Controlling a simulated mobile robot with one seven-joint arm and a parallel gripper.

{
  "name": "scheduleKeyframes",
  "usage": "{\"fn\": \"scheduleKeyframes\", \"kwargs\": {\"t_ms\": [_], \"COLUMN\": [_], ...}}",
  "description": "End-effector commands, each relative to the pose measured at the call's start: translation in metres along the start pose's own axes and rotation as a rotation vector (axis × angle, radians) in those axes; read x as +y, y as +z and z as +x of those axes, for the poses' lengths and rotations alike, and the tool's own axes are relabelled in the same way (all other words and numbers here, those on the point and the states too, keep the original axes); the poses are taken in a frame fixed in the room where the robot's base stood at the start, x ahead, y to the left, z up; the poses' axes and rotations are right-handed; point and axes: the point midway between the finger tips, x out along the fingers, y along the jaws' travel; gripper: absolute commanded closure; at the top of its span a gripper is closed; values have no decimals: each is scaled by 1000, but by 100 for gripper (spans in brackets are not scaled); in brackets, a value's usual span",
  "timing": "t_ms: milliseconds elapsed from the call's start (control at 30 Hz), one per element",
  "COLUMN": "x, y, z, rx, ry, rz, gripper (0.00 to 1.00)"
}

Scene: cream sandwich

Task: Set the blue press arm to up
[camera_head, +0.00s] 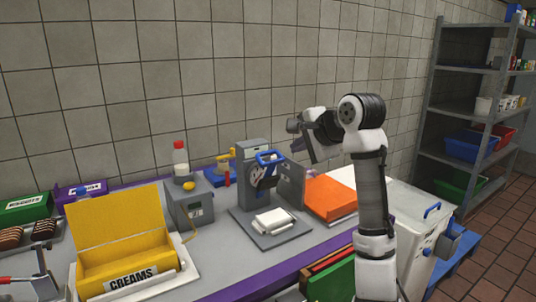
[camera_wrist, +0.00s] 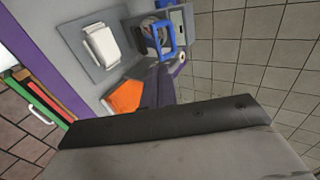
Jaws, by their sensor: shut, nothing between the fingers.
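The blue press arm (camera_head: 270,156) is a looped handle near the top of the grey press (camera_head: 252,148), projecting to the front and right. In the wrist view the blue press arm (camera_wrist: 182,39) shows near the top, beside the press's grey column. A white block (camera_head: 272,220) sits on the press's grey base plate (camera_head: 271,241). My gripper (camera_head: 311,173) is right of the press, apart from the blue arm, shut and empty. My arm partly hides the area right of the press.
A grey dispenser (camera_head: 191,205) with a red-capped bottle and a yellow creams bin (camera_head: 128,262) stand to the left. The tiled wall is close behind. The shelf (camera_head: 480,68) is far right.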

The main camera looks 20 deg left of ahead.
Motion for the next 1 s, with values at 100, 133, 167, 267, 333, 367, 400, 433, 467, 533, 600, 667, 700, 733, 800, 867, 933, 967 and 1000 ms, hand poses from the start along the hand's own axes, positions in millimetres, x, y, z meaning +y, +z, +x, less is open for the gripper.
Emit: {"fn": "scheduleKeyframes", "kwargs": {"t_ms": [100,133,167,267,333,367,400,433,467,533,600,667,700,733,800,867,933,967,1000], "x": [-1,-1,-1,-2,-1,-1,-2,-2,-1,-9,-13,-16,-17,-18,-18,-18,-18,-18,-18], "y": [1,1,0,1,1,1,1,1,1,1,1,1,1,1,1,1,1,1,1], "z": [17,23,29,50,66,72,81,86,92,102,111,118,121,123,127,129,130,130,130], "rx": [-3,-3,-3,-3,-3,-3,-3,-2,-2,-1,-1,-2,-2,-2,-2,-2,-2,-2,-2], "ry": [4,4,4,4,4,4,4,3,4,2,3,2,2,2,3,3,4,4,4], "rz": [0,0,0,0,-1,-2,-2,-2,-2,-3,-3,-3,-3,-3,-3,-3,-3,-3,-3], "gripper": [100,100,100,100,100,100,100,100,100,100,100,100,100,100,100,100,100,100,100]}}
